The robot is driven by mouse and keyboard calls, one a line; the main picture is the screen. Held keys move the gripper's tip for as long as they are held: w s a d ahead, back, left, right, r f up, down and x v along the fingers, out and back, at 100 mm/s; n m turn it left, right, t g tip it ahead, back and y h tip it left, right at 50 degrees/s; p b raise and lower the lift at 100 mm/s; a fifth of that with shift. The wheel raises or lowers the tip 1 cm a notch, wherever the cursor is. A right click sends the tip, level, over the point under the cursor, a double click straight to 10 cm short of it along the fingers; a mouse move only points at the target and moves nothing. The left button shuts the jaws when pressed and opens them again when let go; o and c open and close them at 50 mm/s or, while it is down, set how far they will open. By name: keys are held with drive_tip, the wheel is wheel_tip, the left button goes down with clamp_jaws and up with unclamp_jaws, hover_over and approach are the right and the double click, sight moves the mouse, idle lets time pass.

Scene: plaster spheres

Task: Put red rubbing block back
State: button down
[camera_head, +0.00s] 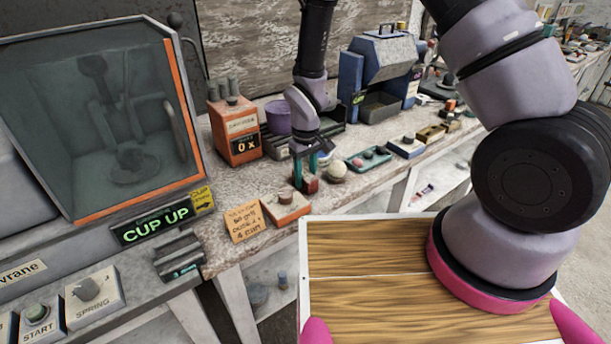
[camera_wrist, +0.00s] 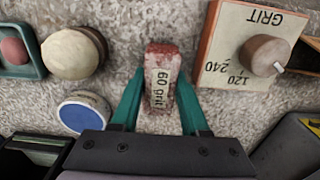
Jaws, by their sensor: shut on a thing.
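The red rubbing block (camera_wrist: 159,58) has a pale label reading "60 grit". In the wrist view it stands between the teal fingers of my gripper (camera_wrist: 160,85), which is shut on it. In the head view my gripper (camera_head: 306,178) points down at the bench, with the red block (camera_head: 311,186) low between the fingers, at or just above the worktop. I cannot tell whether it touches the surface. The fingers hide part of its sides.
A GRIT dial box (camera_wrist: 240,50) stands close right of the block in the wrist view. An orange counter box (camera_head: 236,130) stands behind on the bench.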

drive_tip(key=shift+c, duration=2)
unclamp_jaws()
drive_tip(key=shift+f, duration=0.1)
wheel_tip(320, 180, up, 12)
wheel_tip(320, 180, up, 19)
drive_tip(key=m+t+y, duration=0.2)
drive_tip(key=m, duration=0.3)
hover_over(306, 174)
drive_tip(key=d, duration=1.1)
drive_tip(key=s+d+r+m+t, duration=0.5)
drive_tip(key=s+d+r+m, duration=0.1)
drive_tip(key=s+d+r, duration=0.5)
drive_tip(key=v, duration=0.3)
drive_tip(key=shift+w+r, duration=0.2)
drive_tip(key=shift+w, duration=0.1)
